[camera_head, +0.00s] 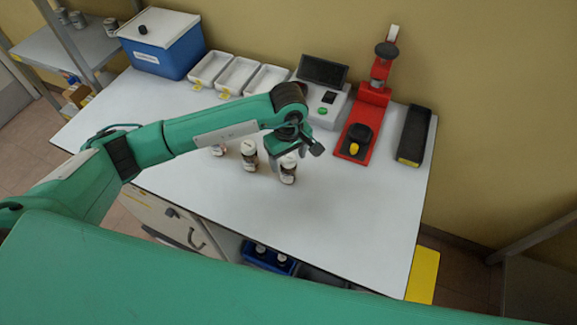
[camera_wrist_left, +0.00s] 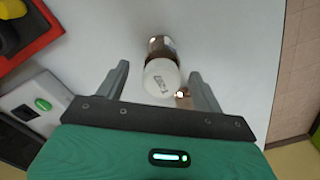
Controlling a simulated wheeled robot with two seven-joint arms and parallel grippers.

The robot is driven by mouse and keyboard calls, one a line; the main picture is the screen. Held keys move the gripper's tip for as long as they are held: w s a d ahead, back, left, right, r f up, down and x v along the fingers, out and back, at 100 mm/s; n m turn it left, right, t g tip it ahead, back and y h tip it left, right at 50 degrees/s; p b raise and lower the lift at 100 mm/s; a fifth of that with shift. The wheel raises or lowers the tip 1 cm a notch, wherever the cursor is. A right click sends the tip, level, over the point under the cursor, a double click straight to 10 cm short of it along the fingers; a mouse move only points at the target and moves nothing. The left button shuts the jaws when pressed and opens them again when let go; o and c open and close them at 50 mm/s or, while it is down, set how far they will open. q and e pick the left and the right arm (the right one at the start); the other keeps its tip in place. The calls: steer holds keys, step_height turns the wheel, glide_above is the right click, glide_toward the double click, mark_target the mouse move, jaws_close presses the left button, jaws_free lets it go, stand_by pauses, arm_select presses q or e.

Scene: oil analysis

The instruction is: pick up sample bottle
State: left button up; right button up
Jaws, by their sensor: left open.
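Several small brown sample bottles with white lids stand on the white table. One sample bottle (camera_head: 288,170) is right under my left gripper (camera_head: 284,160), another bottle (camera_head: 249,155) stands just left of it, and a third bottle (camera_head: 218,150) is partly hidden by my arm. In the left wrist view, one bottle (camera_wrist_left: 162,75) with a marked white lid shows between the two fingers of my left gripper (camera_wrist_left: 162,90). The fingers are open, with space on both sides of the bottle. My right gripper is not in view.
White trays (camera_head: 238,76) and a blue box (camera_head: 165,45) stand at the back left. A screen device (camera_head: 322,95), a red press (camera_head: 368,110) and a black box (camera_head: 413,135) are at the back right. The table's (camera_head: 350,220) front right is clear.

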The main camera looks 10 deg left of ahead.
mark_target(289, 168)
arm_select(q)
steer(key=f+p, duration=0.1)
steer(key=f, duration=0.1)
steer(key=f+p, duration=0.1)
steer(key=f, duration=0.1)
steer(key=shift+s+d, duration=0.1)
steer(key=shift+s, duration=0.1)
steer(key=shift+f, duration=0.3)
steer(key=shift+c, duration=0.5)
steer(key=c, duration=1)
